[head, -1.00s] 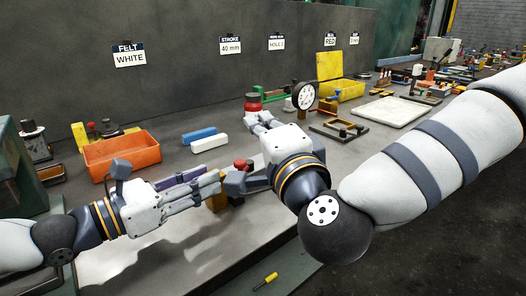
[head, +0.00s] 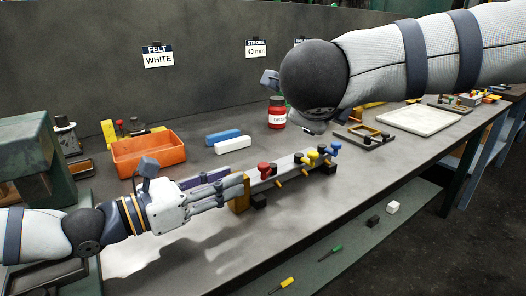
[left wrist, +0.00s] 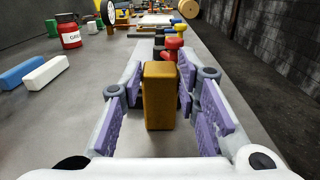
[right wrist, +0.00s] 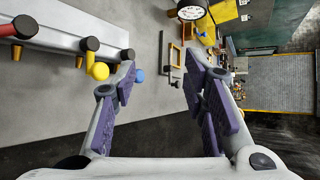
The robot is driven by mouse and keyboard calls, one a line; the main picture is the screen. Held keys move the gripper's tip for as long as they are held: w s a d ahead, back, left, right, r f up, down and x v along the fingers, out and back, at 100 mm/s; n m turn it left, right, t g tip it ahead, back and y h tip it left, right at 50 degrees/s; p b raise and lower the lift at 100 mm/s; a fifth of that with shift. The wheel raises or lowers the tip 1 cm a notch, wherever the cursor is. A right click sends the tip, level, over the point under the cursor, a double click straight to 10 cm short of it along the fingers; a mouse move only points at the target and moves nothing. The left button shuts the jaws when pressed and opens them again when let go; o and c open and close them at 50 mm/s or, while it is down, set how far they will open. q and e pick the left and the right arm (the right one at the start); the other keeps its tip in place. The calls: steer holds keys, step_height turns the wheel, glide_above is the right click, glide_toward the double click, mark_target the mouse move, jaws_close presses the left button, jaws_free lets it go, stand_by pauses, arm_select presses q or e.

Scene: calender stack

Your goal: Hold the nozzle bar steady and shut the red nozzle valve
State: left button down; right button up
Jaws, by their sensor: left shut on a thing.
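The nozzle bar (head: 285,168) is a pale grey bar with red, yellow and blue valves and an ochre end block (left wrist: 160,98). My left gripper (head: 243,182) is shut on that end block, with a purple-padded finger on each side. The red valve (head: 265,170) is the valve nearest my left gripper; a red part also shows in the right wrist view (right wrist: 20,28). My right gripper (right wrist: 160,72) is open and empty, off the yellow (right wrist: 98,70) and blue (right wrist: 138,73) valve end. In the head view my right arm mostly hides it.
A red jar (head: 277,113) stands behind the bar. Blue (head: 222,138) and white (head: 233,145) blocks and an orange bin (head: 148,150) lie at the back left. A white tray (head: 414,119) is farther right.

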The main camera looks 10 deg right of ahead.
steer(key=s+a+m+g+y, duration=0.2)
steer(key=s+a+m+g, duration=0.1)
steer(key=m+g, duration=0.15)
steer(key=m+g+y, duration=0.2)
steer(key=m+y, duration=0.1)
steer(key=y, duration=0.1)
glide_toward(264, 164)
steer(key=shift+g, duration=0.25)
steer(key=x, duration=0.8)
steer(key=shift+w, duration=0.1)
